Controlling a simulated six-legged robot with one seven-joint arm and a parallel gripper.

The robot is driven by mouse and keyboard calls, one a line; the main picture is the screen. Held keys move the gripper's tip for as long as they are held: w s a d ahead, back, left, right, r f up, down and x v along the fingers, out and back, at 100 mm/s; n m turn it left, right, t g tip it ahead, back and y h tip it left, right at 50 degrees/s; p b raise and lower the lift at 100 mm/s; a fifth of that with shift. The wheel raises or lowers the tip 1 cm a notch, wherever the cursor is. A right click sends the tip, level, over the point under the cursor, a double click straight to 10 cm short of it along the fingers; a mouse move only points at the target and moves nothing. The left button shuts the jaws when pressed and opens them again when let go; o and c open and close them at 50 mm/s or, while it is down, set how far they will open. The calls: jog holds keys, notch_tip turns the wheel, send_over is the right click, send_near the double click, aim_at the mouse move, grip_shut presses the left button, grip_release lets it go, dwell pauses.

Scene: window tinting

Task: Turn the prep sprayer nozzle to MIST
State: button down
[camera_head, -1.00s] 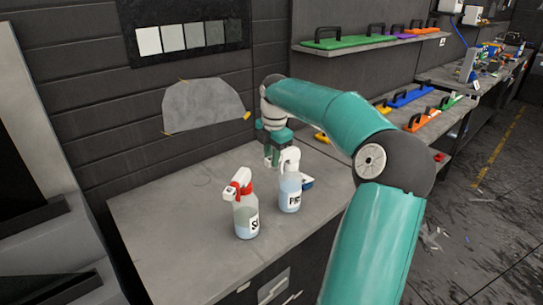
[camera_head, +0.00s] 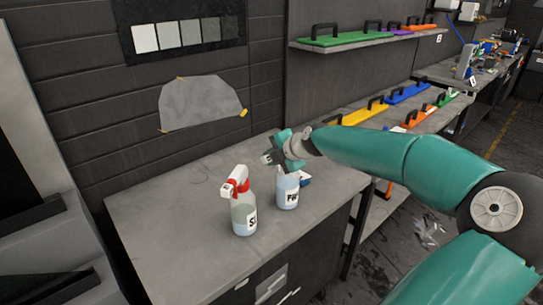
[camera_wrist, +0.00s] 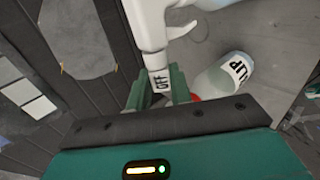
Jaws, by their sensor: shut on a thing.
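The prep sprayer (camera_head: 287,192) stands upright on the grey bench, a clear bottle with pale liquid and a partly hidden label. Its white spray head (camera_wrist: 150,25) fills the top of the wrist view. Its nozzle (camera_wrist: 160,79) bears the word OFF, facing the camera. My gripper (camera_wrist: 160,88) has its green fingers on either side of the nozzle and is shut on it. In the head view my gripper (camera_head: 275,157) covers the sprayer's head.
A second spray bottle (camera_head: 244,214), with a red and white head and a SLIP label (camera_wrist: 238,70), stands close by on the bench (camera_head: 160,235). The bench's left part is clear. A shelf (camera_head: 375,40) with coloured tools is at the back right.

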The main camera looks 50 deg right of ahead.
jog(key=shift+s+f+t+h, duration=0.1)
jog(key=shift+f+t+h, duration=0.1)
jog(key=shift+t, duration=1)
jog(key=shift+s+f+t+h, duration=0.1)
jog(key=shift+f+t, duration=0.15)
jog(key=shift+t, duration=0.95)
jog(key=shift+f+t+h, duration=0.1)
jog(key=shift+f+t, duration=0.1)
jog(key=shift+t, duration=1)
jog(key=shift+f, duration=0.1)
jog(key=c, duration=1.2)
grip_release()
jog(key=shift+c, duration=0.2)
jog(key=shift+s, duration=0.15)
jog(key=s+a, duration=0.1)
jog(key=s, duration=1.2)
jog(key=shift+s+a, duration=0.25)
jog(key=shift+a, duration=0.05)
